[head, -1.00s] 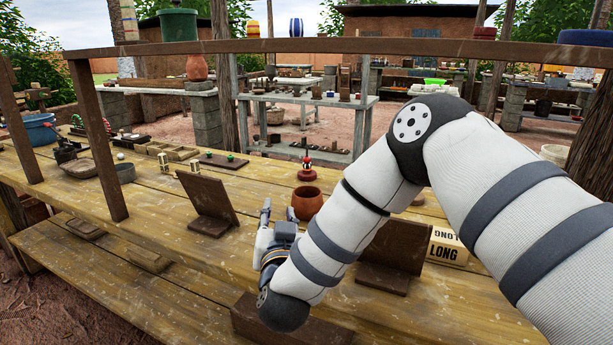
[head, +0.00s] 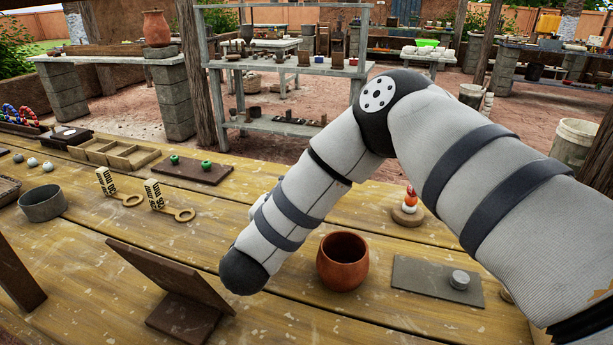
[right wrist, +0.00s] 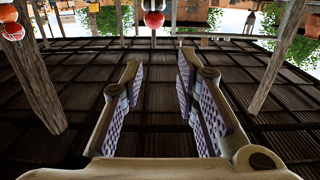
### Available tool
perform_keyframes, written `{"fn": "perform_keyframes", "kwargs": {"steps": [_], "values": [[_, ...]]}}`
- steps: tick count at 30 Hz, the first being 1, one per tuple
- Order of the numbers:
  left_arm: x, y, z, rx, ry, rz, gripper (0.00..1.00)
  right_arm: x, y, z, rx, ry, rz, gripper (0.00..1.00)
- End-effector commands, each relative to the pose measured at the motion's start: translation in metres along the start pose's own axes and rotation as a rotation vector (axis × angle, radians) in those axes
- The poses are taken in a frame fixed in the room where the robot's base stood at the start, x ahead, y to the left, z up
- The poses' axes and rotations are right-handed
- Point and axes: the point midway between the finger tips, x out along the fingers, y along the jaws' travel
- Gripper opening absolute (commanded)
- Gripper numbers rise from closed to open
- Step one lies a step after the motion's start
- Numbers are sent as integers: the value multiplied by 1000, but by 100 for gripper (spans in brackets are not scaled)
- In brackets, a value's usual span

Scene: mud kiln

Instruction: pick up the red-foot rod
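I cannot make out a red-foot rod in either view. In the head view my right arm crosses in from the right, and its forearm hides nearly all of my right gripper. In the right wrist view the right gripper (right wrist: 160,95) is open, its two padded fingers apart with nothing between them. A small stack of red and white balls (head: 409,202) stands on a round wooden base right of the forearm. A red ball (right wrist: 154,19) shows at the top of the wrist view, beyond the fingers. My left gripper is not in view.
A terracotta pot (head: 343,262) stands close to the right forearm. Right of it lies a grey plate (head: 425,276) with a metal cylinder. A brown slanted stand (head: 165,275), two tagged rings (head: 125,199), a grey bowl (head: 43,204) and a divided tray (head: 115,154) are on the left.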

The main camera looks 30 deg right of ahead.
Motion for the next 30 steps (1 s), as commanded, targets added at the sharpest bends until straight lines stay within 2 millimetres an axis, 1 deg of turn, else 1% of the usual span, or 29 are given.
{"fn": "perform_keyframes", "kwargs": {"steps": [2, 7, 13, 15, 19, 22, 27, 28, 29, 30], "values": [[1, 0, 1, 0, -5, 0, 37, 10, 1, 1, 1, 0, 3, 28], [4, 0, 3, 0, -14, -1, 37, 49, 2, 2, 0, -1, 5, 28], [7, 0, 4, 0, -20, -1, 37, 76, 2, 2, 0, 0, 3, 28], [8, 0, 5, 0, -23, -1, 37, 91, 4, 3, 0, 0, 6, 28], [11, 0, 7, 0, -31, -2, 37, 113, 3, 4, 0, 0, 3, 28], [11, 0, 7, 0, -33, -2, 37, 120, 3, 4, -1, -1, 1, 28], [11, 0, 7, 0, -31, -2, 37, 121, 3, 2, 0, 1, 0, 28], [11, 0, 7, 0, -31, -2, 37, 120, 3, 2, 0, 1, 0, 24], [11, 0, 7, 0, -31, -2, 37, 120, 3, 2, 0, 1, 0, 17], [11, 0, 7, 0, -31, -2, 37, 120, 3, 2, 0, 1, 0, 8]]}}
